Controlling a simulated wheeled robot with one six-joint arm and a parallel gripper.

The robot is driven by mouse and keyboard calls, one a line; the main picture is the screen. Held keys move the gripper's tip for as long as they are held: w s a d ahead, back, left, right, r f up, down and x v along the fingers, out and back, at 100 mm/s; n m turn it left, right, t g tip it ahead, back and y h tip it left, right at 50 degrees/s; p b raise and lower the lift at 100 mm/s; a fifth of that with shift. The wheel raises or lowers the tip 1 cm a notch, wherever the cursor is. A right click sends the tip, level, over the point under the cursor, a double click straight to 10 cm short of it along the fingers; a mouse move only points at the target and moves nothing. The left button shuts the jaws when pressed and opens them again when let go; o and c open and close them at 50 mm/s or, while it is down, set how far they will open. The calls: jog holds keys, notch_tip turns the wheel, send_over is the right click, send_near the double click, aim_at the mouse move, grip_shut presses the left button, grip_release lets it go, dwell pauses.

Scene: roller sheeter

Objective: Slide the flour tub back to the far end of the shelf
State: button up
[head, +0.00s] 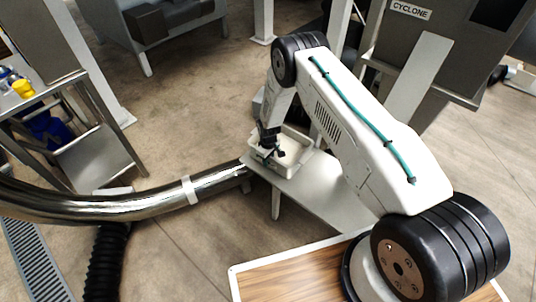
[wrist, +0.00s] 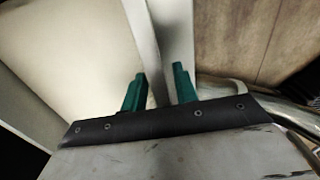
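The flour tub (head: 268,168) is a pale open tub with cream flour inside, at the near-left end of the light grey shelf (head: 312,188) in the head view. My gripper (head: 268,153) points down at the tub's left side. In the wrist view, the green fingertips of my gripper (wrist: 158,88) stand apart on either side of the tub's pale wall (wrist: 145,40). A gap shows between the fingers, and I cannot tell whether either touches the wall. The lower fingertips are hard to make out in the head view.
A shiny metal pipe (head: 150,204) runs up to the shelf's left end. A grey machine marked CYCLONE (head: 425,50) stands behind my arm. A wood-topped table (head: 290,278) is in front. Part of the shelf is hidden by my arm.

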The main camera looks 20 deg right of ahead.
jog(key=shift+f, duration=0.6)
grip_shut()
dwell(1.1)
